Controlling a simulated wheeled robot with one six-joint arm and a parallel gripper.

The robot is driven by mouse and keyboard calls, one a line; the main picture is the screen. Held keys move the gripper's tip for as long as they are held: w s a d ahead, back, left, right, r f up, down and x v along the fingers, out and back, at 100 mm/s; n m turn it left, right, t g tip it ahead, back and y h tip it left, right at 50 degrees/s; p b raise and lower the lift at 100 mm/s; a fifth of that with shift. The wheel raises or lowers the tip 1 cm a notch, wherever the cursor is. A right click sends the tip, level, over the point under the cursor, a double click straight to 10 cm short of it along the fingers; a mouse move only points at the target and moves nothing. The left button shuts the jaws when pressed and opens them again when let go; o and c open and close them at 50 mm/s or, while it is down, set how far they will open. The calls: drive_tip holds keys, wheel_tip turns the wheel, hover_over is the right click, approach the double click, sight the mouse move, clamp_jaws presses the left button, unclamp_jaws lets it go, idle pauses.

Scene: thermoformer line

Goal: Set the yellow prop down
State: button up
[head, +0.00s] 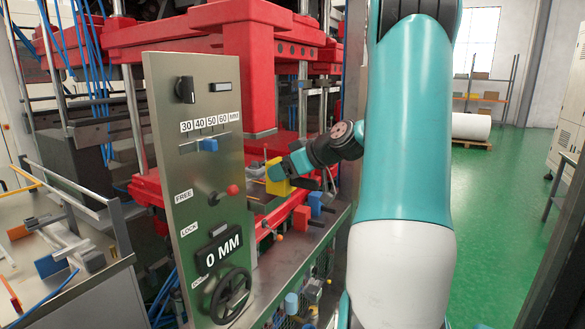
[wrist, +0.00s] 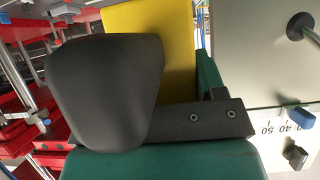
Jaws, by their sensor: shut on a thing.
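The yellow prop (head: 279,178) is a yellow block, seen in the head view just right of the grey control panel, in front of the red press. It also shows in the wrist view (wrist: 172,45), upper middle, partly covered by a dark finger. My gripper (head: 288,168) is shut on the prop and holds it at about the middle height of the panel. In the wrist view, the gripper's dark and green parts fill the centre and hide the prop's lower part. I cannot tell whether the prop touches anything beneath it.
The control panel (head: 190,240) stands close left of my gripper, with a lever, knobs, a "0 MM" display (head: 219,250) and a handwheel (head: 231,296). The red press (head: 205,45) rises behind. Green floor at right is open.

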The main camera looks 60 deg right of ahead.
sight(270, 165)
drive_tip(key=shift+w+a+r+p, duration=0.15)
drive_tip(key=shift+w+p, duration=0.55)
drive_tip(key=shift+w, duration=1.3)
drive_tip(key=shift+w+f+b, duration=0.1)
drive_tip(key=shift+f+b, duration=0.5)
drive_tip(key=shift+b, duration=0.1)
drive_tip(key=o, duration=1.7)
drive_tip(key=shift+f, duration=0.1)
drive_tip(key=shift+s, duration=0.2)
drive_tip(key=b+v, duration=0.4)
drive_tip(key=v, duration=1.3)
drive_tip(key=shift+s, duration=0.1)
